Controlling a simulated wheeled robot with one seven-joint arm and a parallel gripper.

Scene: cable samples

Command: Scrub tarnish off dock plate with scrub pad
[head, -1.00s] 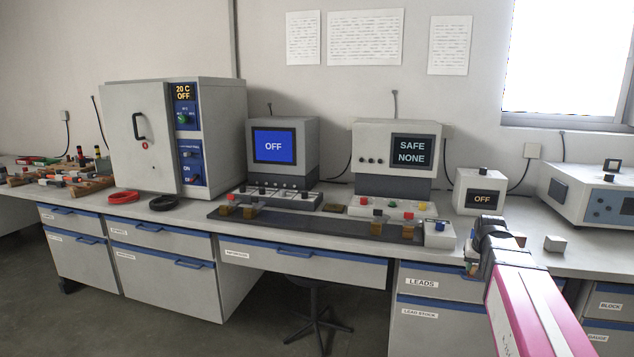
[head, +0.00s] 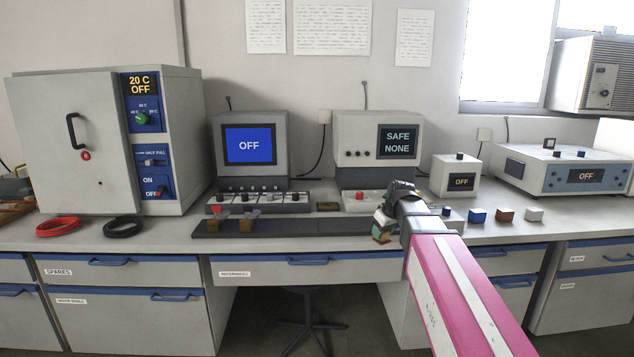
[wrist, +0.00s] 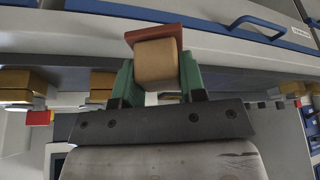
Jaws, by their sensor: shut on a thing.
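My gripper (wrist: 155,80) has green fingers shut on the scrub pad (wrist: 156,60), a tan block with a reddish-brown face. In the head view my gripper (head: 384,222) is over the right part of the dark strip at the bench front, and the pad's brown edge (head: 380,239) shows below it. I cannot tell if the pad touches anything. A small flat brownish plate (head: 327,206) lies between the two consoles and may be the dock plate; tarnish on it is too small to make out.
The blue-screen console (head: 250,146) and the SAFE console (head: 378,140) stand behind. Blue (head: 478,215), brown (head: 505,214) and white (head: 534,214) blocks sit to the right. Cable coils (head: 58,227) lie left.

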